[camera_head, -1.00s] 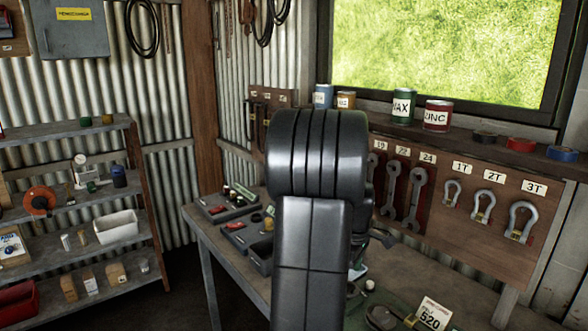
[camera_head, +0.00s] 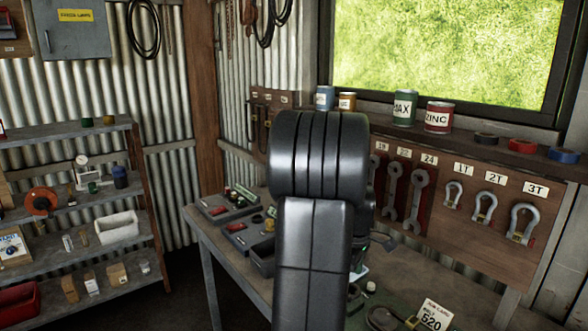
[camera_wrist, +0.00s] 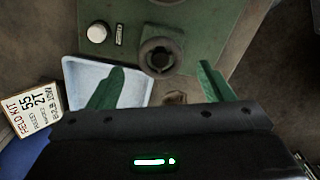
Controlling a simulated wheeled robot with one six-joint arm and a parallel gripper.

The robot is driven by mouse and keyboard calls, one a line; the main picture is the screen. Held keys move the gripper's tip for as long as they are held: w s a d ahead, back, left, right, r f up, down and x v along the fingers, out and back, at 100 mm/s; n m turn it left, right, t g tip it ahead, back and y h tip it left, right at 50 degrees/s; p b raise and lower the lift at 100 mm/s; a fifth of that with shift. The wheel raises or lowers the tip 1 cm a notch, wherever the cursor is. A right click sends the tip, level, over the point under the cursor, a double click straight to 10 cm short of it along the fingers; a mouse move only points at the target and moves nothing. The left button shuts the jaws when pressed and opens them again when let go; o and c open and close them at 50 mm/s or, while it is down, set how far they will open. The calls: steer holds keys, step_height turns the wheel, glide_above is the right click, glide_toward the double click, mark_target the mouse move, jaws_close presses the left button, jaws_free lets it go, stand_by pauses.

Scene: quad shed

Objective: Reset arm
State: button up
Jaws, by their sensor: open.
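My gripper (camera_wrist: 158,88) shows in the wrist view with its two green fingers spread wide apart and nothing between them. It is above a green surface (camera_wrist: 205,20) that carries a dark round fitting (camera_wrist: 160,55) and a white knob (camera_wrist: 96,33). A pale blue tray (camera_wrist: 80,75) lies behind the left finger. In the head view my dark arm stands upright in the middle and hides most of the bench behind it; the gripper's fingers cannot be made out there.
Wrenches (camera_head: 417,195) and shackles (camera_head: 523,222) hang on the board. Cans (camera_head: 438,117) stand on the sill. A shelf (camera_head: 65,130) stands left. A "FIELD KIT" card (camera_wrist: 30,110) lies near the tray.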

step_height(320, 180, up, 11)
step_height(320, 180, down, 14)
steer(key=shift+f, duration=0.1)
steer(key=shift+m, duration=0.5)
steer(key=m, duration=0.3)
steer(key=shift+r+m, duration=0.2)
steer(key=shift+m, duration=0.2)
steer(key=m, duration=0.4)
steer(key=shift+m, duration=0.3)
steer(key=m, duration=0.5)
steer(key=shift+d, duration=0.1)
steer(key=shift+m, duration=2.1)
